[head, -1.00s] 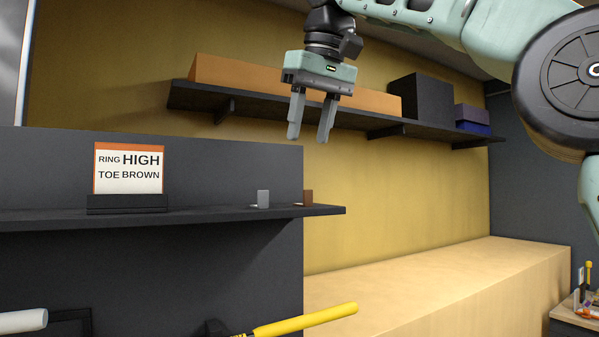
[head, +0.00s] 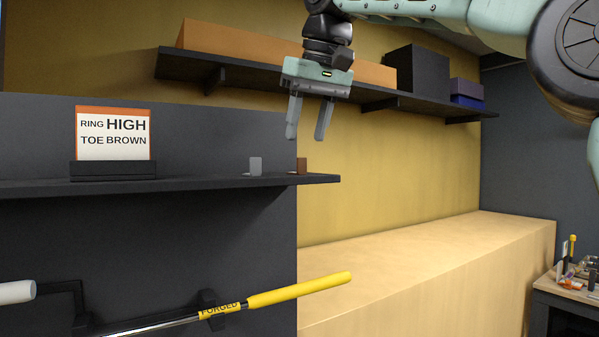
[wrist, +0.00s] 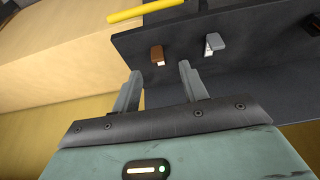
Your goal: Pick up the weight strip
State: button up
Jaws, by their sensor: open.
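Two small upright strips stand on the dark shelf: a grey one (head: 255,165) and a brown one (head: 302,165) at the shelf's right end. In the wrist view the brown strip (wrist: 157,53) is just beyond the space between my fingertips, and the grey strip (wrist: 211,42) is to its right. Each has a white part at its base. My gripper (head: 307,138) is open and empty, pointing down, above the brown strip in the head view. It also shows in the wrist view (wrist: 160,70). I cannot tell its exact distance from the strip.
The shelf (head: 200,185) carries a sign (head: 113,135) reading "RING HIGH TOE BROWN". A yellow-gripped club (head: 300,288) lies below the shelf. A higher shelf (head: 230,79) holds boxes at the back. A wide wooden surface (head: 430,250) at right is clear.

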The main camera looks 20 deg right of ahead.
jog(key=shift+w+p+x, duration=0.2)
jog(key=shift+p+x, duration=0.6)
jog(key=shift+x, duration=1.85)
jog(key=shift+d, duration=0.15)
grip_shut()
